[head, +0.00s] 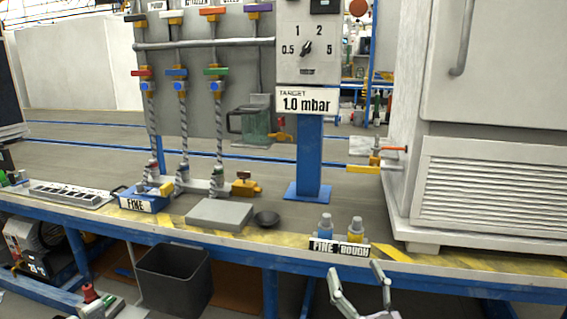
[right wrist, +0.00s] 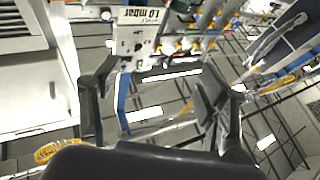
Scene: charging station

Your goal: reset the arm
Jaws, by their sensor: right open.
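My right gripper (head: 356,270) shows at the bottom of the head view, right of the middle. Its two pale fingers point up and stand apart with nothing between them. It is in front of the blue-framed bench, below its front edge in the picture. In the right wrist view my right gripper (right wrist: 155,80) has its dark fingers spread wide, and only background shows between them. My left gripper is not in view.
The bench edge (head: 440,277) runs behind my gripper. Two small bottles (head: 326,227) (head: 356,231) stand near it behind FINE and ROUGH labels. A dark bin (head: 174,282) is below.

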